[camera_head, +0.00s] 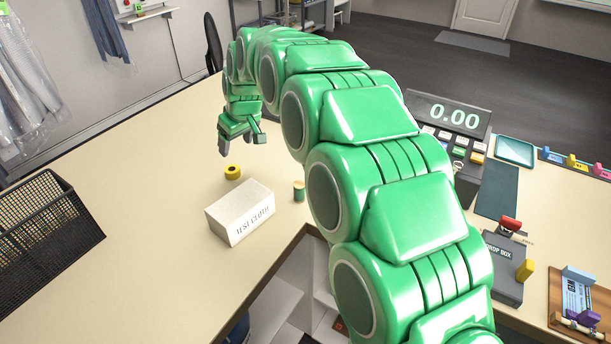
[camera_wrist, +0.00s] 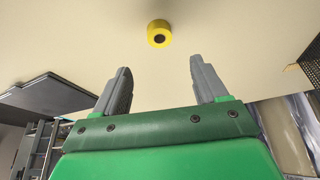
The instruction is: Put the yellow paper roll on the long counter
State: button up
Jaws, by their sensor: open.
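The yellow paper roll (camera_head: 233,172) stands on the beige counter (camera_head: 150,185), behind the white box. In the wrist view the yellow roll (camera_wrist: 159,33) shows beyond and between my fingertips, with its dark core facing the camera. My green gripper (camera_head: 238,147) is above and behind the roll in the head view, apart from it. In the wrist view my gripper (camera_wrist: 160,80) has its two grey fingers wide apart with nothing between them.
A white box marked "TEST CLOTH" (camera_head: 240,212) and a small green-topped cylinder (camera_head: 299,191) stand near the roll. A black wire basket (camera_head: 48,235) is at the left. A register (camera_head: 450,118) and a drop box (camera_head: 506,268) are at the right. The counter left of the roll is clear.

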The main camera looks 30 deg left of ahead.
jog(key=w+d+r+m+h, duration=0.1)
jog(key=w+d+r+m, duration=0.15)
jog(key=d, duration=1.35)
jog(key=w+d+r+m+h, duration=0.1)
jog(key=d+r+m, duration=0.25)
jog(key=d, duration=1.15)
jog(key=s+d+m+h, duration=0.1)
jog(key=s+d+m, duration=0.15)
jog(key=d, duration=0.65)
jog(key=s+d+m, duration=0.1)
jog(key=s+d, duration=0.3)
jog(key=d, duration=0.5)
jog(key=s+d+f+m+g, duration=0.1)
jog(key=s+d+m, duration=0.2)
jog(key=s+d, duration=0.6)
jog(key=s+d+f+m+g+h, duration=0.1)
jog(key=s+d+f+m, duration=0.1)
jog(key=s+d, duration=0.7)
jog(key=s+m, duration=0.1)
jog(key=s, duration=0.3)
jog(key=shift+d+f+g, duration=0.25)
jog(key=shift+d+g, duration=0.05)
jog(key=shift+d, duration=0.1)
jog(key=shift+o, duration=0.2)
jog(key=shift+s, duration=0.1)
